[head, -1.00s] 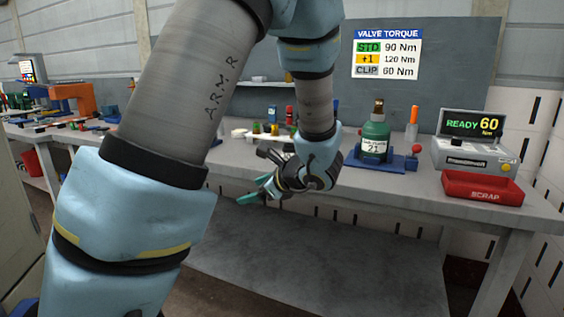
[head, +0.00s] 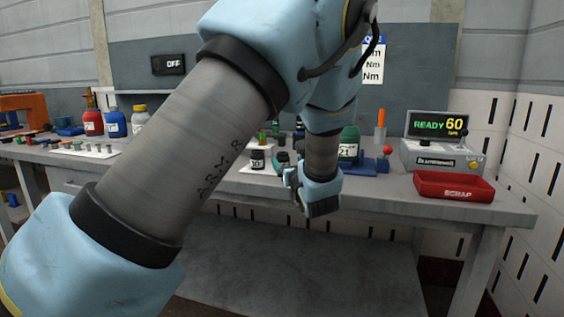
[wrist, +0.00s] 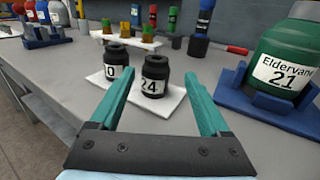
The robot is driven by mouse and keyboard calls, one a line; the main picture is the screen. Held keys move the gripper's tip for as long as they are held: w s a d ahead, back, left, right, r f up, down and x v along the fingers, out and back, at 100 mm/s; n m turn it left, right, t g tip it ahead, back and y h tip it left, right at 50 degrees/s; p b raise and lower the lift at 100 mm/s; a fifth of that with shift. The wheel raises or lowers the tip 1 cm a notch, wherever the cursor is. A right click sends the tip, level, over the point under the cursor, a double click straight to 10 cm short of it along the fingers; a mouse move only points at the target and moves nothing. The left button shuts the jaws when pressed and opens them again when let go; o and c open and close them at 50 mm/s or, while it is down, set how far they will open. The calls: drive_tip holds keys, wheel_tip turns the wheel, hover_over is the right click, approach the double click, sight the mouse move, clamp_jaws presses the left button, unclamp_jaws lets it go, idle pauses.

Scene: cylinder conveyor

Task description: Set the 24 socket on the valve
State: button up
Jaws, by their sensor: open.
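The 24 socket (wrist: 155,76) is a black cylinder standing upright on a small white tray (wrist: 166,103). In the wrist view it shows between the teal fingers of my open, empty gripper (wrist: 158,78), beyond their tips. A second black socket (wrist: 117,62), its label ending in 0, stands left of it. The green cylinder (wrist: 285,62) labelled 21 stands in a blue holder (wrist: 262,105) to the right. It also shows in the head view (head: 348,145), where my arm hides its top and valve. My fingers are not clear in the head view.
Behind the sockets is a tray with several coloured pieces (wrist: 135,38). A red scrap bin (head: 455,186) and a console reading READY 60 (head: 440,125) stand at the right.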

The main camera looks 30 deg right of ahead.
sight(285, 160)
drive_tip(key=x, duration=0.3)
drive_tip(key=p+x, duration=0.1)
drive_tip(key=x, duration=0.1)
drive_tip(key=shift+a+f, duration=0.1)
drive_tip(key=shift+a, duration=0.15)
drive_tip(key=shift+c, duration=0.2)
clamp_jaws()
